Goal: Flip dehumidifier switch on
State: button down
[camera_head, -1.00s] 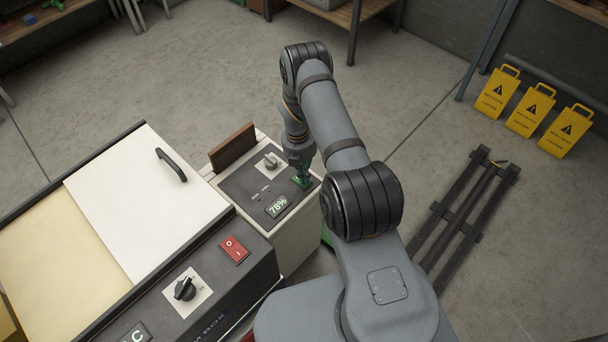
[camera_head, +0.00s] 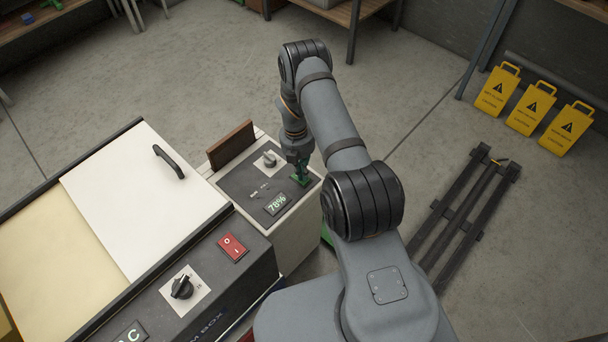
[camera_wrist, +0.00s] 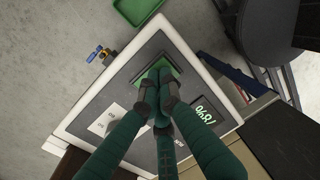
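The dehumidifier (camera_head: 300,225) is a pale box with a dark top panel, a knob (camera_head: 269,160) and a display (camera_head: 276,203) reading 78%. The display also shows in the wrist view (camera_wrist: 204,114). A green switch (camera_wrist: 147,62) in a dark frame lies at the panel's end, partly hidden by my fingers. My gripper (camera_wrist: 157,86) has its dark green fingers together, with nothing seen between them. Its tips are over the switch, at or very near its surface; I cannot tell if they touch. In the head view my gripper (camera_head: 300,180) points down at the panel's right corner.
A larger machine (camera_head: 130,205) with a white lid, a red rocker switch (camera_head: 232,247) and a black knob (camera_head: 182,288) stands close on the left. A brown board (camera_head: 231,144) rises behind the dehumidifier. A green tray (camera_wrist: 137,8) lies on the floor. Yellow signs (camera_head: 533,108) stand far right.

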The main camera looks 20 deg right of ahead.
jog(key=shift+w+a, duration=0.3)
jog(key=shift+w, duration=0.05)
jog(key=shift+r, duration=0.1)
jog(key=shift+r+p, duration=0.35)
jog(key=shift+r, duration=0.15)
notch_tip(320, 180, up, 13)
jog(key=w, duration=0.1)
jog(key=shift+w+a+p, duration=0.2)
jog(key=shift+a+p, duration=0.15)
jog(key=shift+p, duration=0.05)
